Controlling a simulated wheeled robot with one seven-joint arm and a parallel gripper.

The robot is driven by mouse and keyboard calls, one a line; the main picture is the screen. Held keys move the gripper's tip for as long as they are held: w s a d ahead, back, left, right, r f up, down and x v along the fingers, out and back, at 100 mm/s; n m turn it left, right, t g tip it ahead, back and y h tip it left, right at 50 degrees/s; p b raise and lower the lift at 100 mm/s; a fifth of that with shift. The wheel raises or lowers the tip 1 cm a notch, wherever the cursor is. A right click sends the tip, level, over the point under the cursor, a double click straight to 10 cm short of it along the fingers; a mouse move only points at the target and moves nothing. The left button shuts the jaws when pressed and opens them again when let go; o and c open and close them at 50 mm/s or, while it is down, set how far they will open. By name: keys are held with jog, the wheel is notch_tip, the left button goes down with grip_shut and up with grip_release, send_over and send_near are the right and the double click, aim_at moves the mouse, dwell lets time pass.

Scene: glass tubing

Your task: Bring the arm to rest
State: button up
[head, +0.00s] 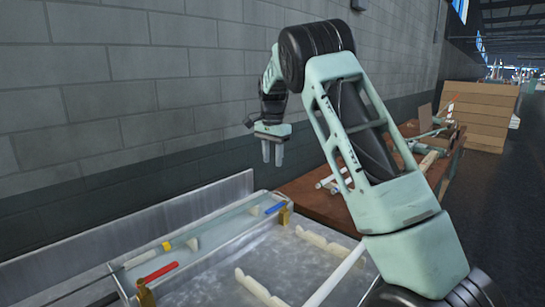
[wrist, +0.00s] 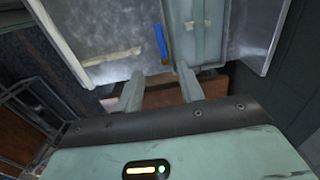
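My arm, pale green with black joints, arches up over the right side of the head view. My gripper (head: 272,152) hangs with its fingers pointing down, well above the grey metal tray (head: 225,282). In the wrist view, the two fingers of my gripper (wrist: 158,88) are apart, with nothing between them. The gripper touches nothing that I can see.
A clear glass-like channel (head: 205,228) runs along the tray's back, with red (head: 161,272), yellow (head: 167,246) and blue (head: 274,209) pieces near it. A brown bench (head: 310,195) with pale tubes stands behind the arm. A block wall (head: 130,100) rises at left.

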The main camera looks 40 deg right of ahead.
jog(key=shift+r, duration=0.35)
dwell(0.3)
